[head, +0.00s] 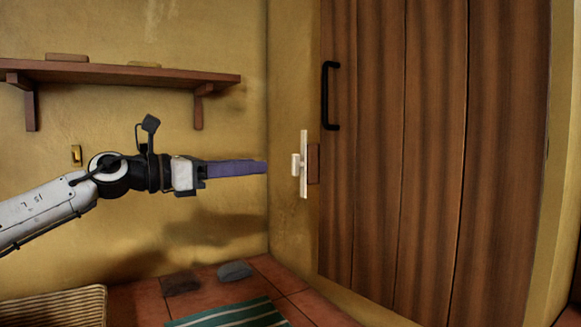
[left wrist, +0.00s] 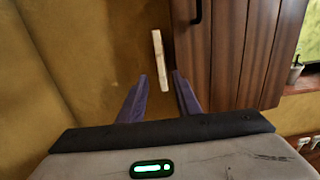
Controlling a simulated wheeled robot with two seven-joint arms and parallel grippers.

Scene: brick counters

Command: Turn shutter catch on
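The shutter catch is a pale upright bar with a small knob (head: 304,165), on the wall at the left edge of the brown plank shutter (head: 420,150). It also shows in the left wrist view (left wrist: 159,62), slightly tilted, ahead of the fingers. My left gripper (head: 266,167) points right toward the catch, with a gap between them. In the left wrist view its two purple fingers (left wrist: 160,78) stand apart with nothing between them. My right gripper is not in view.
A black handle (head: 326,96) sticks out from the shutter above the catch. A wooden shelf (head: 130,72) is on the left wall above my arm. A wicker basket (head: 60,306), a striped mat (head: 230,316) and grey stones (head: 234,270) are on the floor.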

